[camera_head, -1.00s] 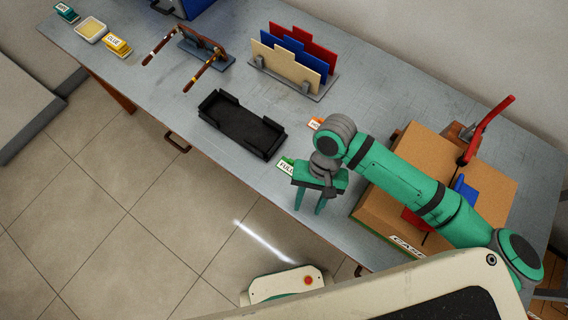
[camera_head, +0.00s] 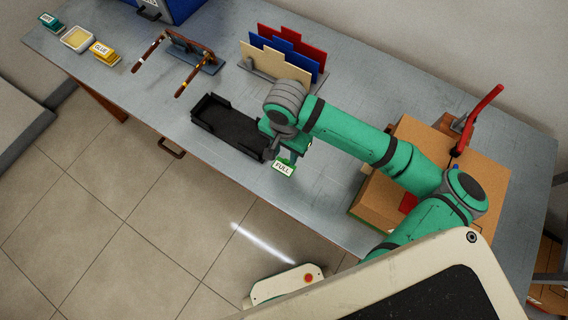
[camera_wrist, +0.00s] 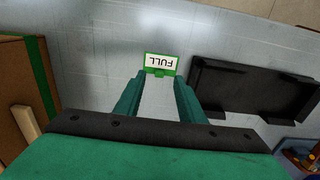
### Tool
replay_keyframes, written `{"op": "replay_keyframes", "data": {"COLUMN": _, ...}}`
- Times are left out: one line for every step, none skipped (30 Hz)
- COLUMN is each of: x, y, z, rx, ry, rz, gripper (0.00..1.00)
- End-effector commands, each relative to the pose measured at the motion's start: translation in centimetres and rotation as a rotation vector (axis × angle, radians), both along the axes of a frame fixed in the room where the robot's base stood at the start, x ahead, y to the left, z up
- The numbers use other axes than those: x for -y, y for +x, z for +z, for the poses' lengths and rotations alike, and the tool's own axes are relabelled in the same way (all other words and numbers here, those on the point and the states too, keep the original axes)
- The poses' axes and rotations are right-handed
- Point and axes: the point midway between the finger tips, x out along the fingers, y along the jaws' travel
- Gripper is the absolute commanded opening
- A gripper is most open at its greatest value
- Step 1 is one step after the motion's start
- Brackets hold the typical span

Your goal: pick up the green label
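The green label (camera_head: 283,168), a small green-edged card reading "FULL", stands on the grey table near its front edge. In the wrist view the label (camera_wrist: 161,64) shows upside down, just at and beyond the fingertips. My gripper (camera_wrist: 160,78) is open, its two green fingers apart with nothing held between them. In the head view my gripper (camera_head: 287,152) is right behind the label and partly hidden by the wrist. I cannot tell whether a finger touches the label.
A black tray (camera_head: 226,125) lies just left of my gripper; in the wrist view the tray (camera_wrist: 255,88) is on the right. A cardboard box (camera_head: 480,170) stands on the right.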

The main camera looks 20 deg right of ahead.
Motion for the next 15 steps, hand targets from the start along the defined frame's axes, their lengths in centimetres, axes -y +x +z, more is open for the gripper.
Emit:
{"op": "replay_keyframes", "data": {"x": 0.0, "y": 0.0, "z": -0.2, "rx": 0.0, "ry": 0.0, "rz": 0.0, "gripper": 0.36}}
{"op": "replay_keyframes", "data": {"x": 0.0, "y": 0.0, "z": -0.4, "rx": -0.001, "ry": 0.001, "rz": 0.0, "gripper": 0.36}}
{"op": "replay_keyframes", "data": {"x": 0.1, "y": 0.0, "z": -0.7, "rx": -0.001, "ry": 0.0, "rz": 0.0, "gripper": 0.36}}
{"op": "replay_keyframes", "data": {"x": 0.1, "y": 0.0, "z": -1.1, "rx": -0.003, "ry": 0.0, "rz": 0.0, "gripper": 0.36}}
{"op": "replay_keyframes", "data": {"x": 0.2, "y": 0.0, "z": -1.5, "rx": -0.002, "ry": 0.0, "rz": -0.001, "gripper": 0.36}}
{"op": "replay_keyframes", "data": {"x": 0.3, "y": 0.1, "z": -2.1, "rx": -0.002, "ry": 0.0, "rz": -0.001, "gripper": 0.36}}
{"op": "replay_keyframes", "data": {"x": 0.3, "y": 0.1, "z": -2.5, "rx": -0.003, "ry": -0.001, "rz": 0.0, "gripper": 0.36}}
{"op": "replay_keyframes", "data": {"x": 0.3, "y": 0.1, "z": -3.0, "rx": -0.002, "ry": 0.0, "rz": 0.0, "gripper": 0.36}}
{"op": "replay_keyframes", "data": {"x": 0.4, "y": 0.2, "z": -3.5, "rx": -0.003, "ry": 0.0, "rz": 0.0, "gripper": 0.36}}
{"op": "replay_keyframes", "data": {"x": 0.4, "y": 0.2, "z": -3.9, "rx": -0.003, "ry": -0.001, "rz": 0.0, "gripper": 0.36}}
{"op": "replay_keyframes", "data": {"x": 0.3, "y": 0.2, "z": -4.3, "rx": -0.001, "ry": 0.0, "rz": 0.0, "gripper": 0.36}}
{"op": "replay_keyframes", "data": {"x": 0.3, "y": 0.2, "z": -4.6, "rx": -0.001, "ry": 0.0, "rz": 0.0, "gripper": 0.36}}
{"op": "replay_keyframes", "data": {"x": 0.3, "y": 0.2, "z": -4.9, "rx": -0.002, "ry": 0.001, "rz": 0.001, "gripper": 0.36}}
{"op": "replay_keyframes", "data": {"x": 0.3, "y": 0.2, "z": -5.1, "rx": -0.002, "ry": 0.001, "rz": 0.001, "gripper": 0.36}}
{"op": "replay_keyframes", "data": {"x": 0.3, "y": 0.2, "z": -5.2, "rx": -0.001, "ry": 0.0, "rz": 0.001, "gripper": 0.36}}
